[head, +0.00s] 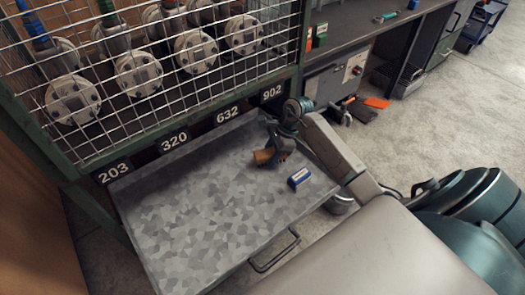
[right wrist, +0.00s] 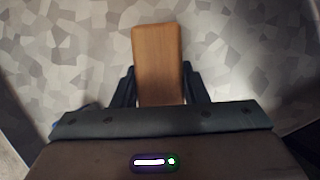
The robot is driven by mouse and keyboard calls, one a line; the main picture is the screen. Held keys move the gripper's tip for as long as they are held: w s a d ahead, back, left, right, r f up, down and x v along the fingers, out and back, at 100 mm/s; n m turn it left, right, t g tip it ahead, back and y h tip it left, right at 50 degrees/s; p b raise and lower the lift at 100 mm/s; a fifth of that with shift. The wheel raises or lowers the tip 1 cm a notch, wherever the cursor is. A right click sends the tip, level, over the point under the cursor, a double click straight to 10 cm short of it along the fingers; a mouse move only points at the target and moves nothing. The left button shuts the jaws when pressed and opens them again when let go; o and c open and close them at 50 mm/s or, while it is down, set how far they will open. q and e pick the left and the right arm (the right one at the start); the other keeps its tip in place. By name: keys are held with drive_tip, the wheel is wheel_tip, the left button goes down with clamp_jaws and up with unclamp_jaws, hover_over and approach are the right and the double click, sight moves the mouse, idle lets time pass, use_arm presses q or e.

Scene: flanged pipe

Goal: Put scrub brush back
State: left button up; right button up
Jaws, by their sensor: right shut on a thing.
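The scrub brush (head: 263,157) shows as a brown wooden block near the right end of the grey speckled pull-out surface. My right gripper (head: 274,152) is shut on it, coming from the upper right. In the right wrist view the brush's plain wooden back (right wrist: 158,62) sticks out between the two dark fingers (right wrist: 158,88). Its bristles are hidden, and I cannot tell whether it touches the surface. My left gripper is not in view.
Behind is a wire cage (head: 170,80) with several flanged pipes and number plates. The surface's left and middle are clear. A handle (head: 275,250) is on its front edge.

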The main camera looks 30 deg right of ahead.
sight(262, 150)
drive_tip(key=shift+w, duration=0.65)
drive_tip(key=w, duration=0.1)
drive_tip(key=w+b, duration=0.1)
drive_tip(key=w, duration=0.1)
drive_tip(key=shift+a+f, duration=0.2)
drive_tip(key=shift+f, duration=0.2)
drive_tip(key=shift+f+b, duration=0.3)
drive_tip(key=shift+b, duration=0.05)
drive_tip(key=o, duration=1)
drive_tip(key=shift+c, duration=0.2)
